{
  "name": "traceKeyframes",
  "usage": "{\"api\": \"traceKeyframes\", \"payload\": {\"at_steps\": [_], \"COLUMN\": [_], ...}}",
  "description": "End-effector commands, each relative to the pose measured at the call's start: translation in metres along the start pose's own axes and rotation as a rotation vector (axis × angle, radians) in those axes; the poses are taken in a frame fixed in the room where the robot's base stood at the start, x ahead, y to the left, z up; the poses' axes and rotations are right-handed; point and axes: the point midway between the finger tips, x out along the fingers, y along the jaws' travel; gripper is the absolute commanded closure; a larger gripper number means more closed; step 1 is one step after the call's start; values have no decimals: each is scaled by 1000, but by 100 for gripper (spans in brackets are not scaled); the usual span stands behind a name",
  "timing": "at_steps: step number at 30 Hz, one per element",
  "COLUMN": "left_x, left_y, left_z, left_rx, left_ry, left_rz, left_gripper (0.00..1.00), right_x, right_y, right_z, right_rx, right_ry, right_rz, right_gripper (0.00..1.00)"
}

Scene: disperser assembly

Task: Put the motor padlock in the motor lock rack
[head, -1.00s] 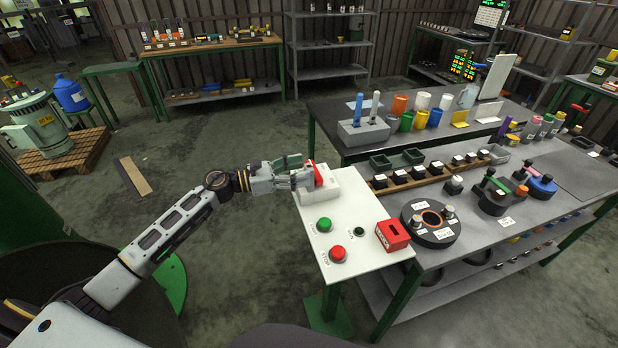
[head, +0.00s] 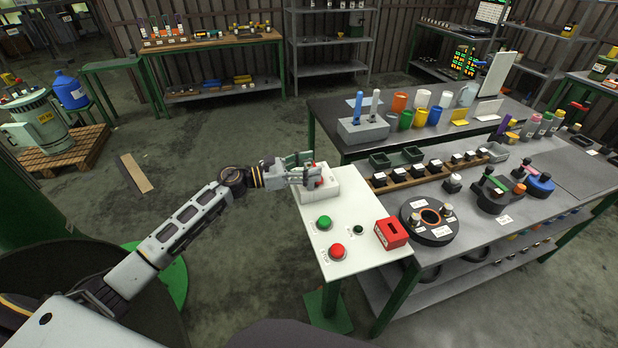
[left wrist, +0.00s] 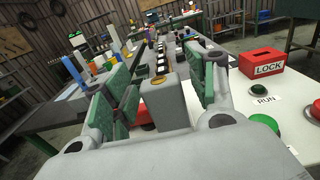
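My left gripper (head: 302,168) is over the white box (head: 322,190) at the back left of the white table. Its green-padded fingers stand apart in the left wrist view (left wrist: 166,85). A grey block (left wrist: 172,104) with a brass disc on top shows between them; I cannot tell any contact. A small red part (head: 319,182), possibly the motor padlock, shows at the white box, mostly hidden by the fingers. A red box marked LOCK (head: 391,233), possibly the motor lock rack, stands at the table's front right; it also shows in the left wrist view (left wrist: 262,63).
A grey workbench (head: 470,235) with several parts adjoins on the right.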

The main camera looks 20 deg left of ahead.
Motion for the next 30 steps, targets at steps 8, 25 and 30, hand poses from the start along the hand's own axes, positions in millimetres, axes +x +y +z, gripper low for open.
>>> {"api": "traceKeyframes", "payload": {"at_steps": [8, 25, 30], "left_x": [0, 0, 0], "left_y": [0, 1, 0], "left_z": [0, 12, 31], "left_rx": [0, 3, 5], "left_ry": [0, -1, -1], "left_rz": [0, 1, 0], "left_gripper": [83, 94, 94], "right_x": [0, 1, 3], "right_y": [1, -9, -8], "right_z": [-1, -3, -2], "right_rx": [0, 0, 0], "right_ry": [1, 3, 3], "right_rz": [1, -9, -9], "right_gripper": [60, 60, 60]}}
